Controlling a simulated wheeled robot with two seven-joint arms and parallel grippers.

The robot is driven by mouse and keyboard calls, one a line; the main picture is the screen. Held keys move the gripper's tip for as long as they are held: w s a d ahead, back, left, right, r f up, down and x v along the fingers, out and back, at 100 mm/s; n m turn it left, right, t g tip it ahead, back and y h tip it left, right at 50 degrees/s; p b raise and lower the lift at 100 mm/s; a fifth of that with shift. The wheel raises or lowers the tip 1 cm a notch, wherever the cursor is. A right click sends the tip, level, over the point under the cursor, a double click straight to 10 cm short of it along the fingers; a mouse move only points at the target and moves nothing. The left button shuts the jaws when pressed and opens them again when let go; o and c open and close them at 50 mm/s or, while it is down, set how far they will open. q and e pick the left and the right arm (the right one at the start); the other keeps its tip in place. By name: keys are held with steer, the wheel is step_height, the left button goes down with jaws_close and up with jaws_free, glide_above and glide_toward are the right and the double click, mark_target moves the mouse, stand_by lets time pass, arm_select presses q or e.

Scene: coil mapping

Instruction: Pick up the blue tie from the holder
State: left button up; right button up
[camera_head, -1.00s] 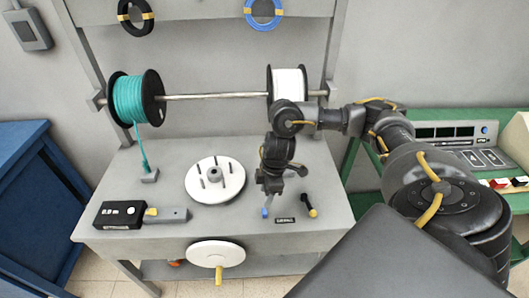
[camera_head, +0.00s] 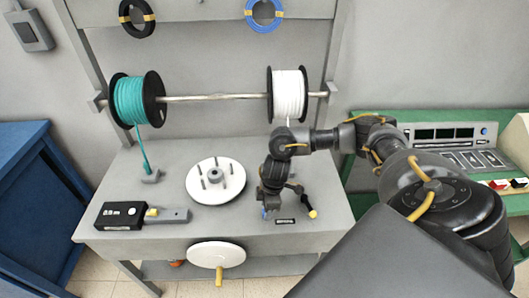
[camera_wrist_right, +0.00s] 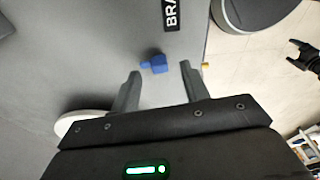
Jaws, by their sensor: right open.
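The blue tie (camera_wrist_right: 155,63) is a small blue piece on the grey bench, beside a black label with white letters. In the head view only a bit of blue (camera_head: 264,213) shows below my right gripper (camera_head: 268,210). In the right wrist view my right gripper (camera_wrist_right: 160,76) is open, its two fingers apart and empty, with the blue tie just beyond the gap between the tips. The holder under the tie is not clearly seen. A dark two-fingered shape at the right edge of the wrist view appears to be my left gripper (camera_wrist_right: 300,54), fingers spread.
A yellow-tipped black piece (camera_head: 312,213) stands right of the label (camera_head: 285,221). A white disc with pegs (camera_head: 215,180) and a black meter box (camera_head: 121,215) lie to the left. A teal spool (camera_head: 130,98) and white spool (camera_head: 288,93) hang on a rod behind.

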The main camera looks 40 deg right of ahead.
steer(key=shift+w+a+f, duration=0.1)
steer(key=shift+f, duration=1.2)
jaws_close()
steer(key=shift+r, duration=0.15)
